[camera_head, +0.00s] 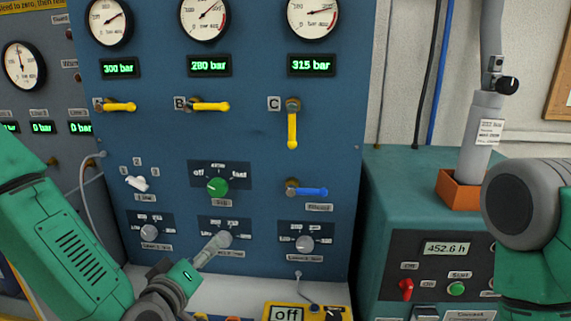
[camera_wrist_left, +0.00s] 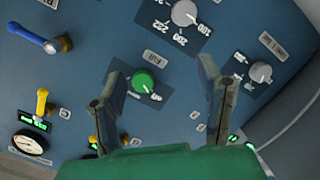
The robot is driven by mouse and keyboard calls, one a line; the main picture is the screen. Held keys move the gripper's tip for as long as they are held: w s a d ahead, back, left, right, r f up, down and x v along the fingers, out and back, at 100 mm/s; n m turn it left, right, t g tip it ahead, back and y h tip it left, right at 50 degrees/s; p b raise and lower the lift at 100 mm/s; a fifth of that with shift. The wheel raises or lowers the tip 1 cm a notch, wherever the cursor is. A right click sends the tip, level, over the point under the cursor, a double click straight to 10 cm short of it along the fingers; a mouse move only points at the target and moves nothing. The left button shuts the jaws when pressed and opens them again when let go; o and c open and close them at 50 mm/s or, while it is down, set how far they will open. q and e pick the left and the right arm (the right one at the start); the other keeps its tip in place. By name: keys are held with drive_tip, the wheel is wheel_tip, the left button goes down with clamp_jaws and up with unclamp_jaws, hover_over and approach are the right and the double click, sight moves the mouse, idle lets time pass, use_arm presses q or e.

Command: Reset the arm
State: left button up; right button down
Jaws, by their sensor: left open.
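My left gripper (camera_head: 212,250) reaches up from the lower left in the head view, in front of the lower middle grey knob of the blue panel (camera_head: 255,150). In the left wrist view my left gripper (camera_wrist_left: 163,72) has its two fingers spread apart with nothing between them. The green knob (camera_wrist_left: 143,81) shows beyond the gap, on the panel; it also shows in the head view (camera_head: 217,186). I cannot tell whether a fingertip touches the grey knob. My right arm (camera_head: 530,235) shows at the right edge; its gripper is out of view.
Yellow handles A (camera_head: 120,107) and B (camera_head: 210,106) lie sideways; handle C (camera_head: 292,128) points down. A blue handle (camera_head: 308,191) points right. Gauges top the panel. A yellow box reading "off" (camera_head: 312,312) lies below. A teal cabinet (camera_head: 415,185) with a grey cylinder (camera_head: 480,135) stands right.

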use_arm(q)
drive_tip(key=s+f+m+g, duration=0.1)
drive_tip(key=s+f, duration=0.1)
drive_tip(key=f, duration=0.2)
drive_tip(key=s+f+m+g, duration=0.1)
drive_tip(key=s+f+g, duration=0.1)
drive_tip(key=f, duration=0.2)
drive_tip(key=s+f+m+g+h+b, duration=0.1)
drive_tip(key=s+f, duration=0.1)
drive_tip(key=f, duration=0.2)
drive_tip(key=shift+s+d+f, duration=0.2)
drive_tip(key=shift+s+f, duration=0.05)
drive_tip(key=shift+f, duration=0.05)
drive_tip(key=s+a+f+m+g+y+b, duration=0.1)
drive_tip(key=s+a+f+g, duration=0.2)
drive_tip(key=s+f, duration=0.3)
drive_tip(key=s+a+f+m+g+b, duration=0.1)
drive_tip(key=s+a+f+m+g, duration=0.1)
drive_tip(key=s+f, duration=0.4)
drive_tip(key=s+a+f+m+g+y+b, duration=0.1)
drive_tip(key=s+a+f+g, duration=0.3)
drive_tip(key=s, duration=1)
wheel_tip(320, 180, down, 2)
drive_tip(key=shift+f+m+g+y, duration=0.3)
drive_tip(key=shift+m+g, duration=0.3)
drive_tip(key=shift+g, duration=0.5)
